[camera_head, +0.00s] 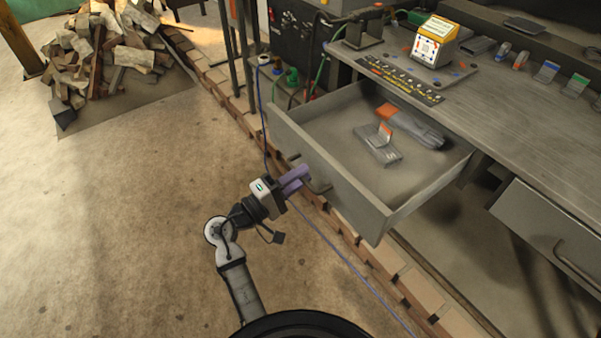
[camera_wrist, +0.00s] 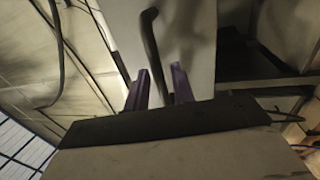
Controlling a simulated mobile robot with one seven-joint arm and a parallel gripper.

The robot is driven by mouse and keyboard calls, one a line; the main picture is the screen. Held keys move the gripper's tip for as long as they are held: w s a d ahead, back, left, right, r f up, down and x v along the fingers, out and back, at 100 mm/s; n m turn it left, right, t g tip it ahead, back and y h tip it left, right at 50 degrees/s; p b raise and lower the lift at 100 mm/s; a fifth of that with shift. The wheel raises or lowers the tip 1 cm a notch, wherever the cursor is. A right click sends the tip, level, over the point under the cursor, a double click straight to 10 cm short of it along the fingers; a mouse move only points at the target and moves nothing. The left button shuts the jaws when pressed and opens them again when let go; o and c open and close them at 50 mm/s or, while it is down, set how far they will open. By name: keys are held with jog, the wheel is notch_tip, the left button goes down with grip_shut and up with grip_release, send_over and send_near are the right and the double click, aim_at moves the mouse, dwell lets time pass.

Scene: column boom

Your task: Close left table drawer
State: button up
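The left table drawer (camera_head: 388,215) is grey and stands pulled far out from under the workbench in the head view. Its front panel also shows in the wrist view (camera_wrist: 190,28). A dark bar handle (camera_head: 318,184) sits on the front panel and appears in the wrist view (camera_wrist: 150,45) ahead of the fingers. My gripper (camera_head: 304,175) has purple fingers and is at the drawer front, close to the handle. In the wrist view the two fingertips (camera_wrist: 162,75) stand apart with a gap between them. Whether they touch the handle or panel I cannot tell.
Inside the drawer lie grey tools with orange parts (camera_head: 378,145). A second drawer (camera_head: 545,230) on the right has its own handle. The workbench (camera_head: 510,120) carries a yellow-white device (camera_head: 434,42). A brick edging (camera_head: 420,290) runs below. Open floor (camera_head: 120,220) lies to the left.

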aim_at(383, 132)
jog(key=shift+w+d, duration=0.2)
jog(key=shift+d, duration=0.1)
grip_shut()
jog(key=f+b+x, duration=0.1)
jog(key=b+x, duration=0.1)
jog(key=x, duration=0.7)
jog(key=f+b+x, duration=0.1)
jog(key=f+x, duration=0.1)
jog(key=x, duration=0.8)
jog(key=d+f+b+x, duration=0.1)
jog(key=f+b+x, duration=0.1)
jog(key=x, duration=0.7)
jog(key=shift+w+f+b, duration=0.2)
jog(key=shift+w+b, duration=0.1)
jog(key=shift+w, duration=0.05)
jog(key=shift+w+d, duration=0.35)
jog(key=shift+d, duration=0.1)
jog(key=shift+r, duration=0.15)
